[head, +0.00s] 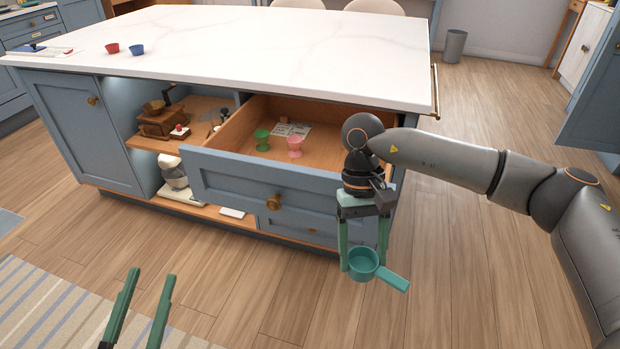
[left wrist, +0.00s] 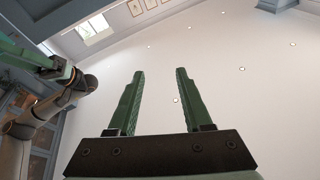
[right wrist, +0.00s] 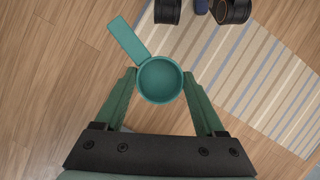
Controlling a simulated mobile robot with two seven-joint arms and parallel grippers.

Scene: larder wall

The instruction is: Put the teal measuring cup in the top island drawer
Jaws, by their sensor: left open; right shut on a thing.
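The teal measuring cup (head: 364,263) is held between the fingers of my right gripper (head: 363,256), in front of the island and to the right of the drawer front. Its handle points to the lower right in the head view. The right wrist view shows the cup (right wrist: 160,80) between both fingertips. The top island drawer (head: 245,178) is pulled open. Inside lie a green cup (head: 262,140), a pink cup (head: 295,146) and a printed sheet (head: 292,130). My left gripper (head: 152,274) is open and empty at the lower left; the left wrist view shows its parted fingers (left wrist: 160,75).
The white island top (head: 250,45) carries a red cup (head: 112,48) and a blue cup (head: 137,50). Left of the drawer, open shelves hold a wooden grinder (head: 165,122) and a white appliance (head: 173,172). A striped rug (head: 60,310) lies on the floor at the lower left.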

